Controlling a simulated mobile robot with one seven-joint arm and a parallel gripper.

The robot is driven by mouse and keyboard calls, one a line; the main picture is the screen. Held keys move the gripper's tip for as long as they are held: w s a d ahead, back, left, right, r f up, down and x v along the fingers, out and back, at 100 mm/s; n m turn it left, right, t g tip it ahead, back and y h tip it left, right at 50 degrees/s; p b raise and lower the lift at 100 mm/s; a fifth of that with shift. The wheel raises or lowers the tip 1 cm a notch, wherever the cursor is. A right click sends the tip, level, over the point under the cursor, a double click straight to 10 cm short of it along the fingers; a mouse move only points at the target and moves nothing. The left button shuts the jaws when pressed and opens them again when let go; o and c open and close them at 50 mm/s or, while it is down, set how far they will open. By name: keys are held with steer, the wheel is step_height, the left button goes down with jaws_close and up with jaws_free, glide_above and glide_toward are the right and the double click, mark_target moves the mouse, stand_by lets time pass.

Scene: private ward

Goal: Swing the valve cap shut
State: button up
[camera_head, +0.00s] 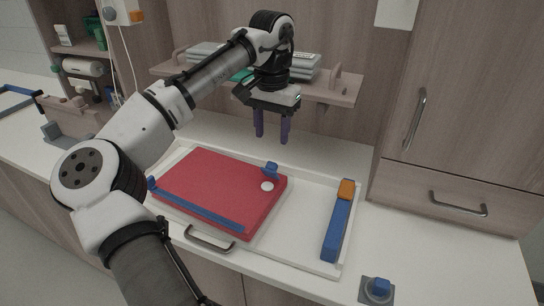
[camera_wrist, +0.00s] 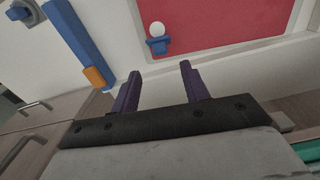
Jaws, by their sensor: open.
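A red pad (camera_head: 215,189) lies flat in a white tray (camera_head: 306,258) on the counter. Near its far right corner is a round white valve (camera_head: 267,186). A small blue cap (camera_head: 271,169) stands beside the valve on its far side, at the pad's edge, and does not cover it. The wrist view shows the blue cap (camera_wrist: 159,46) next to the white valve (camera_wrist: 157,29). My gripper (camera_head: 271,136) is open and empty, fingers pointing down, above and behind the cap. In the wrist view my two purple fingers (camera_wrist: 160,75) are apart, with the cap beyond them.
A blue bar with an orange end (camera_head: 338,228) lies at the tray's right side. A blue strip (camera_head: 199,211) crosses the pad's near edge. A grey block with a blue knob (camera_head: 380,287) sits at the front right. A shelf (camera_head: 330,91) with folded items hangs behind my gripper.

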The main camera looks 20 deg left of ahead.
mark_target(272, 162)
step_height(272, 162, down, 8)
steer(key=shift+f+p, duration=0.25)
steer(key=shift+p, duration=0.5)
steer(key=c, duration=0.6)
